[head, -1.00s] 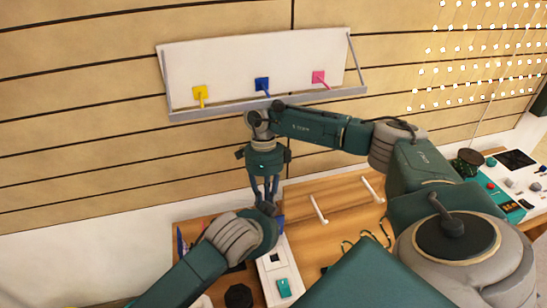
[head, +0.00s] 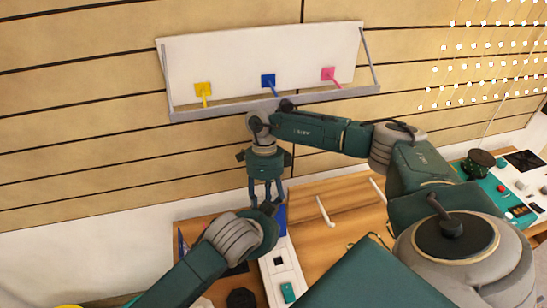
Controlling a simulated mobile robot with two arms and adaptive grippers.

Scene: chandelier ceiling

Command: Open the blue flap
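A blue panel (head: 281,219) shows at the far end of a narrow white unit (head: 270,296) on the wooden bench, partly covered by my arms; whether this flap stands open or shut I cannot tell. My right gripper (head: 267,199) points down just left of the panel. Its fingertips are partly hidden behind my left wrist, so I cannot see contact or how far apart the tips are. My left arm reaches in from the lower left and ends beside the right gripper; its fingers are hidden.
A white handle (head: 325,212) stands on the bench (head: 310,245). A green device (head: 501,192) sits at the right.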

